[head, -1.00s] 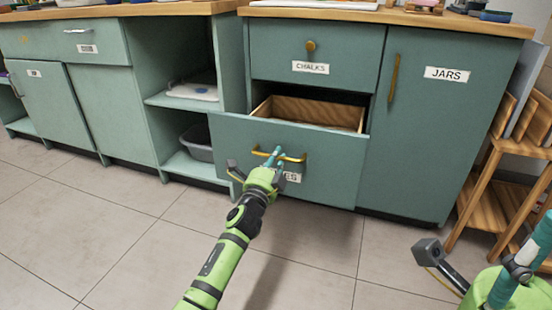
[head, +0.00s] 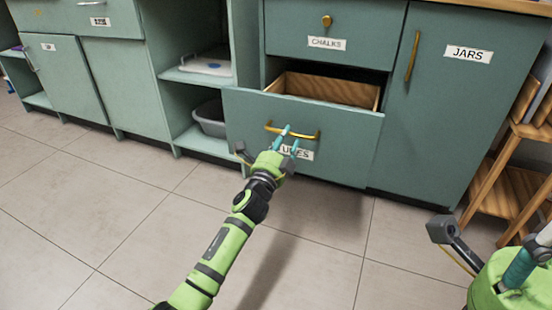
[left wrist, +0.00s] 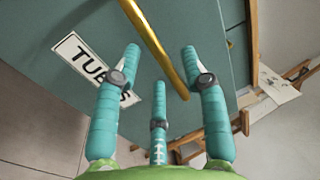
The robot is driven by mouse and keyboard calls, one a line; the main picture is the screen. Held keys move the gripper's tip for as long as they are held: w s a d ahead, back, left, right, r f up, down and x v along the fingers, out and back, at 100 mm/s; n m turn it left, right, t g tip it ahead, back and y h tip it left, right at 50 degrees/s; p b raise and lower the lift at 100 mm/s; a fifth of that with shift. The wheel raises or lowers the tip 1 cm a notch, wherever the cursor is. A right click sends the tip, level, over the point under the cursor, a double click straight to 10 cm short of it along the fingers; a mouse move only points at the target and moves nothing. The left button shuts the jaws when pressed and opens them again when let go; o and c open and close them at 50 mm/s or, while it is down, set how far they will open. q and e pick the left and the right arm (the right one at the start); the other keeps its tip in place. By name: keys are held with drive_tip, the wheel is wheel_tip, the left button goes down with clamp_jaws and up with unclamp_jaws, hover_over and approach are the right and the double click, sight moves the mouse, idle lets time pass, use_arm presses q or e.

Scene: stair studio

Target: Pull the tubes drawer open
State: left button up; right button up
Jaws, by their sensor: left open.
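The tubes drawer (head: 345,150) is a teal front below the chalks drawer, standing part-way out with its wooden inside showing. Its brass bar handle (head: 308,135) runs across the front, above a white label (head: 304,154) partly hidden by my fingers. My left gripper (head: 289,138) is open at the handle. In the left wrist view its teal fingers are spread, with the handle (left wrist: 157,50) just past the fingertips and the TUBES label (left wrist: 82,58) to the left; I cannot tell whether they touch. My right gripper (head: 520,265) shows only partly at the lower right.
The closed chalks drawer (head: 365,25) is above, and the closed jars door (head: 450,110) is to the right. Open shelves with a grey bin (head: 210,117) are to the left. A wooden rack (head: 505,185) stands at the far right. Tiled floor in front is clear.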

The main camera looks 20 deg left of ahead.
use_arm(q)
drive_tip(key=s+f, duration=0.1)
drive_tip(key=s, duration=0.8)
drive_tip(key=shift+a+f, duration=0.2)
drive_tip(key=shift+f, duration=0.15)
drive_tip(key=shift+s+d, duration=0.1)
drive_tip(key=shift+s, duration=0.05)
